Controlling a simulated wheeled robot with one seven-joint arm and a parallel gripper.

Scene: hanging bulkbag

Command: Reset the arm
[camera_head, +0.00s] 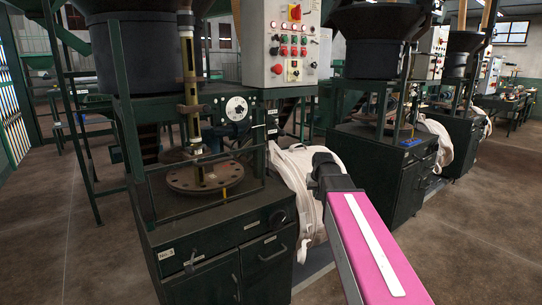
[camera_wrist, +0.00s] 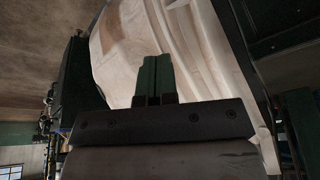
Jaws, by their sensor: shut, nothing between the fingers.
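My pink arm reaches forward in the head view, and its dark end is in front of a white bulk bag (camera_head: 297,178). The fingers are hidden in that view. In the wrist view my gripper (camera_wrist: 153,62) shows as two green fingers side by side, shut and empty. The pale cloth of the bag (camera_wrist: 205,45) fills the area beyond the fingertips. I cannot tell whether the fingers touch the cloth.
A dark green machine (camera_head: 215,230) with a round plate (camera_head: 205,178) stands left of the arm. A control panel (camera_head: 288,45) hangs above. Another machine cabinet (camera_head: 380,170) stands behind the arm on the right. Concrete floor (camera_head: 490,230) is clear at the right.

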